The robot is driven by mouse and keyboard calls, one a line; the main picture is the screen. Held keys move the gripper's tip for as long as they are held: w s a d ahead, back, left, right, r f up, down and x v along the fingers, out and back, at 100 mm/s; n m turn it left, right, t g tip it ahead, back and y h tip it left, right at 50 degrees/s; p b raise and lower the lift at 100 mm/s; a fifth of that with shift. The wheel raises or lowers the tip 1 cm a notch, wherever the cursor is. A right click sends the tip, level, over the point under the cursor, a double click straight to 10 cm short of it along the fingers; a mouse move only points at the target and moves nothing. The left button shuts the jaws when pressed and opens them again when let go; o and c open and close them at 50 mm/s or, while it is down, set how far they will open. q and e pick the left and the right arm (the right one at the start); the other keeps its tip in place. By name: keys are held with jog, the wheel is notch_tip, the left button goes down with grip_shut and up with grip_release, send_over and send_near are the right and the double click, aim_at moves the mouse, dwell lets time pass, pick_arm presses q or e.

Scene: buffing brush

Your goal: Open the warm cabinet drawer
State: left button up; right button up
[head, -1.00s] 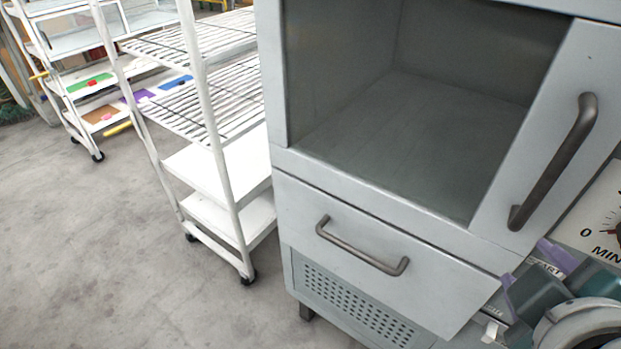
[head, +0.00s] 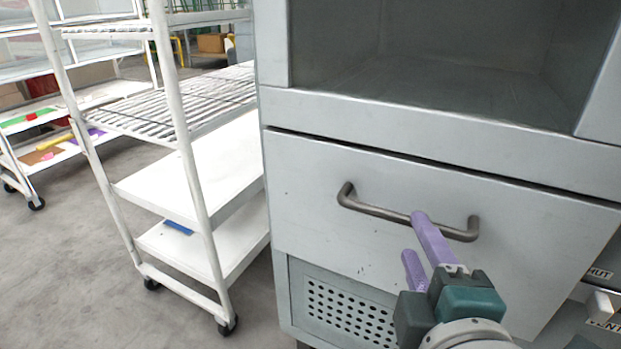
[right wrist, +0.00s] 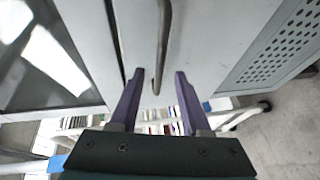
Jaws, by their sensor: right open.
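The warm cabinet is pale grey, with an open compartment above and a drawer (head: 310,190) below. The drawer front looks flush or nearly so, with a thin dark gap along its top edge. Its dark metal bar handle (head: 375,209) runs across the front. My right gripper (head: 413,235) has purple fingers and is open at the handle. One finger reaches the bar's height and the other is below it. In the right wrist view the handle (right wrist: 163,40) lines up between the two spread fingertips (right wrist: 159,74); contact cannot be told. My left gripper is out of view.
A white wheeled rack (head: 190,180) with wire and flat shelves stands close to the cabinet's left. Another shelf cart (head: 30,150) is farther left. A perforated panel (head: 345,312) is under the drawer. Grey floor (head: 80,270) is clear at the front left.

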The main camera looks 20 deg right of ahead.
aim_at(406, 223)
jog(key=x, duration=0.6)
jog(key=shift+w+d+b, duration=0.1)
jog(key=shift+w+b, duration=0.1)
jog(key=shift+b, duration=0.1)
grip_shut()
dwell(1.0)
